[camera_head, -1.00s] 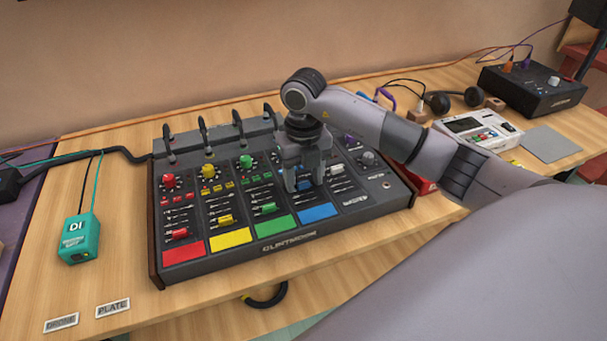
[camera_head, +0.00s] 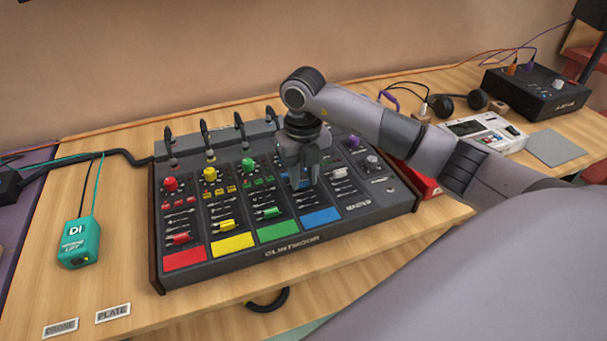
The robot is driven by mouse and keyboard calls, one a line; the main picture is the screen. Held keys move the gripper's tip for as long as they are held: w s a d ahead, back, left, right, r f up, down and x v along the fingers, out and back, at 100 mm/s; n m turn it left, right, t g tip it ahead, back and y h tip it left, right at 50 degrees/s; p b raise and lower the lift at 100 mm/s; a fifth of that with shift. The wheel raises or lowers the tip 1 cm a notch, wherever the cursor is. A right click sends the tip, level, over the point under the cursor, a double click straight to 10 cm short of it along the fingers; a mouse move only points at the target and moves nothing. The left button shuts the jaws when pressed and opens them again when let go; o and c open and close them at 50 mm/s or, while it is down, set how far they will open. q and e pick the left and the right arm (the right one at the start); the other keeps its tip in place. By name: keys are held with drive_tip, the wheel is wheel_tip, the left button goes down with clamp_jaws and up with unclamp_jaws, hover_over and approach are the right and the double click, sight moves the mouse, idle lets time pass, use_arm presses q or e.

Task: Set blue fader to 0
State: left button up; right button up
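A dark mixer (camera_head: 283,264) stands on the wooden table, with red, yellow, green and blue channels. My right gripper (camera_head: 303,184) points down over the blue channel, above its blue pad (camera_head: 320,216). Its fingers are close together around the blue fader (camera_head: 308,184) and appear shut on it. The fingers hide most of the fader cap and part of its slot, so its exact setting is hard to read. The red fader (camera_head: 180,239), yellow fader (camera_head: 227,226) and green fader (camera_head: 271,212) sit low on their channels. My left gripper is not in view.
A teal DI box (camera_head: 78,243) stands left of the mixer. Two labels, PLATE (camera_head: 113,312) and DRONE (camera_head: 61,328), lie at the front left. A white device (camera_head: 484,133), headphones (camera_head: 458,102) and a black box (camera_head: 535,92) are at the right. Cables run behind the mixer.

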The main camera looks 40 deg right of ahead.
sight(304, 181)
drive_tip(key=o, duration=0.3)
drive_tip(key=shift+r, duration=3.65)
drive_tip(key=shift+f, duration=0.1)
